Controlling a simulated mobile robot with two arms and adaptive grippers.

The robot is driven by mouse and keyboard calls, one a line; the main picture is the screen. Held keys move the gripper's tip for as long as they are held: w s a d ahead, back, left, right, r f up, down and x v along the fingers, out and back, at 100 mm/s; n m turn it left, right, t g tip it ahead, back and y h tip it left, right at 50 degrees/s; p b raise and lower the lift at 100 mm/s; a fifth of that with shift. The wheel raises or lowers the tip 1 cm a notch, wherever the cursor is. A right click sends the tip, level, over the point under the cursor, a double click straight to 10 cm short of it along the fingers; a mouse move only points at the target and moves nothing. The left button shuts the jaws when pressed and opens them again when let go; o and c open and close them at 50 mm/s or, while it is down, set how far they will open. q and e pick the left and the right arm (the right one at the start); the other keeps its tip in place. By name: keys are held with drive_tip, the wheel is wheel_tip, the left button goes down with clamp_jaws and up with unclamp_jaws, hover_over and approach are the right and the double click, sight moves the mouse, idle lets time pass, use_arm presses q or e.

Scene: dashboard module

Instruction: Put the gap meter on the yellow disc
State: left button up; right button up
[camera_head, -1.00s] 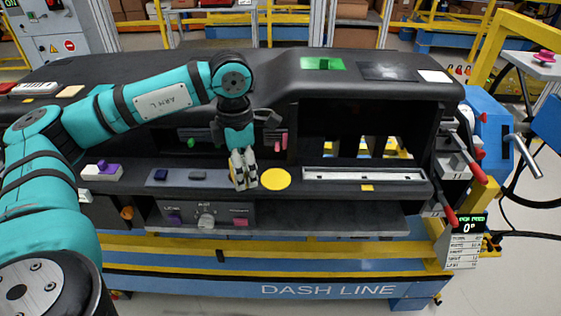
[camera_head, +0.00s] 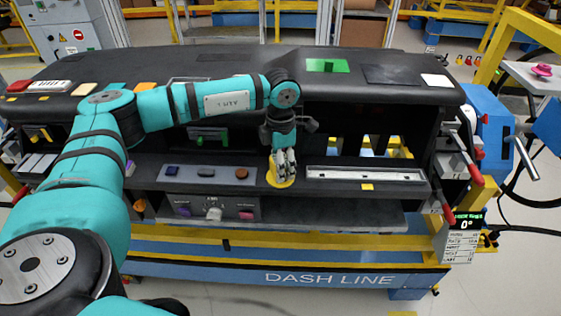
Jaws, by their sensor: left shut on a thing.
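The yellow disc (camera_head: 280,185) lies on the dashboard's front ledge, just left of a long white-rimmed slot. My left gripper (camera_head: 284,168) points down over the disc and covers much of it. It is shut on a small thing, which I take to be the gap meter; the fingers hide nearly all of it. I cannot tell whether the held thing touches the disc. My right gripper is not in view.
Left of the disc, a panel on the ledge carries a blue square (camera_head: 172,170), a dark button (camera_head: 206,173) and a brown button (camera_head: 241,174). The white-rimmed slot (camera_head: 365,175) is close on the right. The dashboard's top overhangs behind the ledge.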

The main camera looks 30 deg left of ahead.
use_arm(q)
drive_tip(key=shift+f, duration=0.25)
drive_tip(key=o, duration=1.3)
drive_tip(key=shift+r, duration=0.1)
drive_tip(key=shift+c, duration=0.2)
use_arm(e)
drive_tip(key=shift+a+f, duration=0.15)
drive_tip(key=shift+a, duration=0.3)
use_arm(q)
drive_tip(key=shift+r, duration=0.4)
wheel_tip(320, 180, up, 11)
drive_tip(key=b, duration=0.3)
drive_tip(key=shift+f+b, duration=0.2)
drive_tip(key=shift+b, duration=0.1)
drive_tip(key=shift+r, duration=0.5)
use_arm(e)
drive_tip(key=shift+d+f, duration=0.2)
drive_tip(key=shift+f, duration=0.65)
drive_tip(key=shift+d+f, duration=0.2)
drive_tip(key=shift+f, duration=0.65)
